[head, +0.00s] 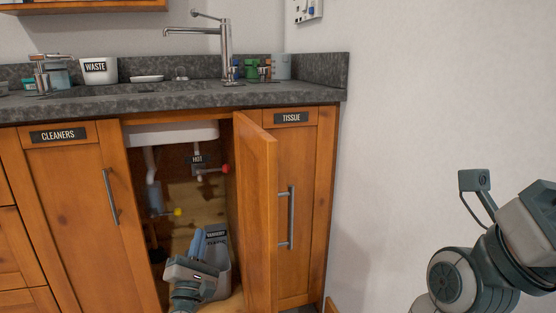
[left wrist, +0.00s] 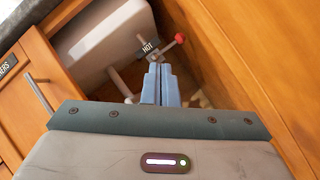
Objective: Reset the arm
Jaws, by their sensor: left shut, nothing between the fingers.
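My left gripper (head: 203,240) reaches into the open cabinet under the sink in the head view. Its blue fingers also show in the left wrist view (left wrist: 161,84), close together, shut and empty. They point toward the cabinet's inside. A pale labelled bin (head: 222,272) stands behind and beside the gripper, partly hidden by it; I cannot tell whether they touch. My right arm shows at the right edge of the head view, but its fingers are not in view.
The open cabinet door (head: 257,210) stands close to the right of my left gripper. A red-handled valve (head: 225,168) labelled HOT and a yellow knob (head: 178,212) are inside. The sink basin (head: 170,134) hangs above. The CLEANERS door (head: 75,210) is closed. Free room lies before the right wall.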

